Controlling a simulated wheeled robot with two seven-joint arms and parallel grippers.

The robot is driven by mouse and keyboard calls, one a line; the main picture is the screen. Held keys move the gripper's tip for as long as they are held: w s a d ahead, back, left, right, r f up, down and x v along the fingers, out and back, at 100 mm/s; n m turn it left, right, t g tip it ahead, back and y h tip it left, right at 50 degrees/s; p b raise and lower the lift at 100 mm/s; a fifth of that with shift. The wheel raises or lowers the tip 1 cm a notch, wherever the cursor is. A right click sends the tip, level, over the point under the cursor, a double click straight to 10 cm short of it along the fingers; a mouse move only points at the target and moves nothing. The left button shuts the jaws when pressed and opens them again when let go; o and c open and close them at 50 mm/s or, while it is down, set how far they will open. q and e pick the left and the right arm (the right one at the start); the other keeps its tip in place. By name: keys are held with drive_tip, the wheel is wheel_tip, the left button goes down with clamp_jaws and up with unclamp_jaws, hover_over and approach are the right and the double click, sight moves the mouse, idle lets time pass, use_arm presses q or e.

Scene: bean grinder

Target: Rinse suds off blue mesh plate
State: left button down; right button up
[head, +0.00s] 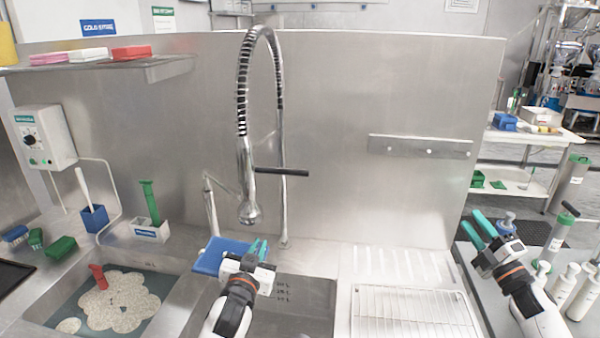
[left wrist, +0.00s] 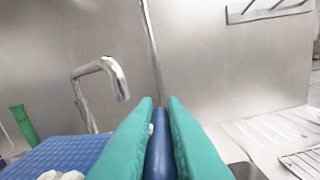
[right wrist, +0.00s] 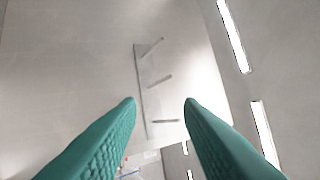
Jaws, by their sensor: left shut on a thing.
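The blue mesh plate (head: 218,254) is held over the right basin (head: 300,305), beneath and a little left of the spray head (head: 249,211). In the left wrist view its blue gridded face (left wrist: 60,152) shows at lower left, with white suds (left wrist: 62,175) on it. My left gripper (head: 258,249) is shut on a blue part of it (left wrist: 159,145) between the green fingers. The spray head hangs from a coiled hose and no water is visible. My right gripper (head: 478,230) is open and empty, off to the right above the side counter.
The left basin (head: 160,285) holds foamy water with a red-handled item (head: 98,276). A bent metal tap (head: 211,205) stands behind the plate. A wire rack (head: 415,315) lies right of the basin. White bottles (head: 565,285) stand near my right arm.

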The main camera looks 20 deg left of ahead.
drive_tip(key=s+a+r+n+g+y, duration=0.35)
drive_tip(key=a+r+n+g, duration=0.2)
drive_tip(key=a+n, duration=0.25)
drive_tip(key=s+a+r+n+g+y, duration=0.2)
drive_tip(key=a+r+n+g+y, duration=0.2)
drive_tip(key=a+n+g, duration=0.3)
drive_tip(key=n+g+h, duration=0.4)
drive_tip(key=n+g, duration=0.5)
drive_tip(key=n, duration=0.5)
approach(300, 172)
drive_tip(key=x, duration=1)
drive_tip(key=shift+w+a+f, duration=0.15)
drive_tip(key=shift+w+f, duration=0.05)
drive_tip(key=shift+w, duration=0.05)
clamp_jaws()
